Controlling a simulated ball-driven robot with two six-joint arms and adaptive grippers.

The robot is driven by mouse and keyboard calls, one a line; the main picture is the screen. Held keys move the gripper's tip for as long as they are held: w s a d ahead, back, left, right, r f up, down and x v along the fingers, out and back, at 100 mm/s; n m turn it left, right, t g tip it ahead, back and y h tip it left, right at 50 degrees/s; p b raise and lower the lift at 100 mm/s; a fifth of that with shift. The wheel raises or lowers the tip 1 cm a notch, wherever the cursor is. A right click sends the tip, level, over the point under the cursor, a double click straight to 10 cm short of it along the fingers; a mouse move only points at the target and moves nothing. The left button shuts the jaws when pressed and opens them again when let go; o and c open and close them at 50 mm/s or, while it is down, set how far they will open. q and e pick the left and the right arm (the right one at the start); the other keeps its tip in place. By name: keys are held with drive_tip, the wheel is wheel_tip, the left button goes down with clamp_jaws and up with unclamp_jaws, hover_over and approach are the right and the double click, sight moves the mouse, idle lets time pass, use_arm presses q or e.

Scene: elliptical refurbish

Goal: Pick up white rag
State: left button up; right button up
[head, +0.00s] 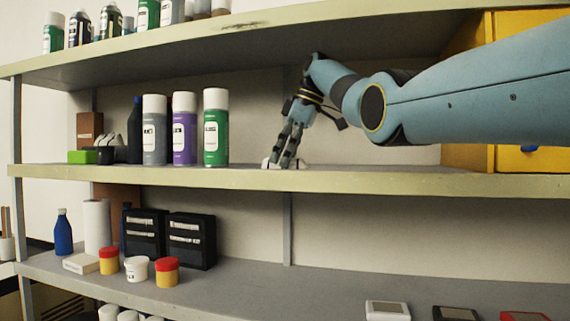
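A small white thing, likely the white rag (268,165), lies on the middle shelf near its front edge, right of the spray cans. My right gripper (282,160) reaches down to it from the upper right, with its dark fingertips at the rag. The fingers hide most of the rag, and only small white bits show beside them. The fingers look close together, but I cannot tell whether they grip the cloth. My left gripper is not in view.
A green spray can (216,128), a purple one (184,130) and a grey one (154,130) stand left of my gripper. The upper shelf (300,15) runs above my arm. Yellow-orange drawers (530,158) stand at right. The shelf between rag and drawers looks clear.

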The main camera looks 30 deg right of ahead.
drive_tip(key=shift+f, duration=0.1)
drive_tip(key=c, duration=0.6)
drive_tip(key=shift+c, duration=0.2)
drive_tip(key=shift+w+d+r, duration=0.2)
drive_tip(key=shift+r, duration=0.35)
drive_tip(key=b+v, duration=0.1)
drive_tip(key=v, duration=0.1)
drive_tip(key=shift+a+r, duration=0.1)
drive_tip(key=shift+r, duration=0.25)
drive_tip(key=s+d+b, duration=0.1)
drive_tip(key=s+b, duration=0.1)
drive_tip(key=b, duration=0.1)
drive_tip(key=s+d+b, duration=0.2)
drive_tip(key=b, duration=0.2)
drive_tip(key=s+d+b, duration=0.2)
drive_tip(key=b, duration=0.2)
drive_tip(key=shift+s+d+f, duration=0.2)
drive_tip(key=shift+d+f, duration=0.05)
drive_tip(key=s+d+b, duration=0.1)
drive_tip(key=s, duration=0.1)
drive_tip(key=s+d+b, duration=0.1)
drive_tip(key=d, duration=0.1)
drive_tip(key=s+d+b, duration=0.1)
drive_tip(key=s+d, duration=0.1)
drive_tip(key=shift+s+d+r, duration=0.15)
drive_tip(key=shift+s+r, duration=0.15)
drive_tip(key=shift+s+d+r+b, duration=0.15)
drive_tip(key=shift+s+d+b, duration=0.15)
drive_tip(key=shift+s+d, duration=0.15)
